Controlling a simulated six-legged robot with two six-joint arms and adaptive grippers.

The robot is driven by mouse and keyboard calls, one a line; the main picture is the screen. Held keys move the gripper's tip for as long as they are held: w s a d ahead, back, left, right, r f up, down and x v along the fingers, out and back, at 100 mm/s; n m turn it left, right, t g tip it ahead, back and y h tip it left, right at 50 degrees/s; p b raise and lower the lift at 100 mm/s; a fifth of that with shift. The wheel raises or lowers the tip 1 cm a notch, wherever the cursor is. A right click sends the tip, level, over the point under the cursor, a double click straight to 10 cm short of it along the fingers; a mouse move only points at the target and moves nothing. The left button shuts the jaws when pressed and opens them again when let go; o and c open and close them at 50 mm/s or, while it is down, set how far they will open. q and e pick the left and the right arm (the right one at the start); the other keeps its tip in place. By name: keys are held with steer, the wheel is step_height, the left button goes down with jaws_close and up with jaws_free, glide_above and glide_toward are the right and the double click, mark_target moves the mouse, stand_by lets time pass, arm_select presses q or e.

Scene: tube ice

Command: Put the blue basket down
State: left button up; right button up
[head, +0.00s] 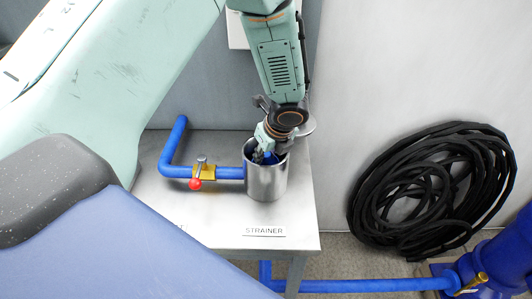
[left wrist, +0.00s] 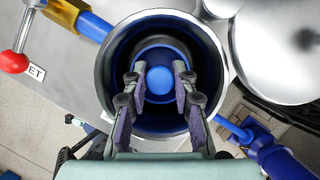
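The steel strainer pot (head: 266,182) stands on the metal table above the STRAINER label. It also shows in the left wrist view from above (left wrist: 214,50). Inside it is the blue basket, with a round blue knob (left wrist: 159,80) at its middle. My left gripper (head: 266,157) reaches down into the mouth of the pot. In the left wrist view its two fingers (left wrist: 159,75) stand on either side of the knob, with a narrow gap showing at each side, so it looks open. The basket's lower part is hidden. My right gripper is not in view.
A blue pipe (head: 172,148) with a brass valve (head: 203,172) and red knob (head: 195,184) joins the pot at the left. A bare table strip (head: 301,190) lies right of the pot. A coiled black hose (head: 432,190) leans on the wall at the right.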

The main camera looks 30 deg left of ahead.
arm_select(q)
steer(key=o, duration=0.4)
steer(key=shift+w+f, duration=0.1)
steer(key=shift+w, duration=0.05)
steer(key=shift+o, duration=0.2)
steer(key=shift+r, duration=0.2)
steer(key=shift+r+p, duration=0.25)
steer(key=shift+p, duration=0.1)
steer(key=p+v, duration=0.3)
steer(key=v, duration=0.9)
steer(key=shift+p, duration=0.4)
